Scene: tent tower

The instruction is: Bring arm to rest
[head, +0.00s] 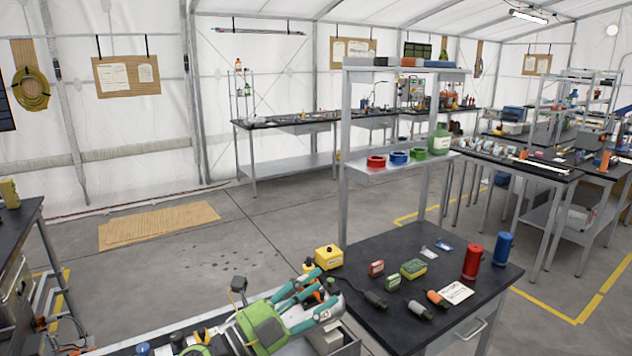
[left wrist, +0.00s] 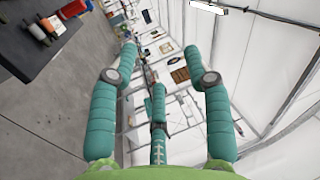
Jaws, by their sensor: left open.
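My left gripper (head: 322,289), with a green body and teal fingers, is at the bottom middle of the head view. It is in front of the left edge of the black workbench (head: 400,325). In the left wrist view the fingers (left wrist: 160,62) are spread wide with nothing between them, so it is open and empty. Past the fingertips that view shows white tent wall and distant benches, tilted. My right gripper is in neither view.
Open floor (head: 265,235) lies to the left, with a cardboard sheet (head: 160,224).

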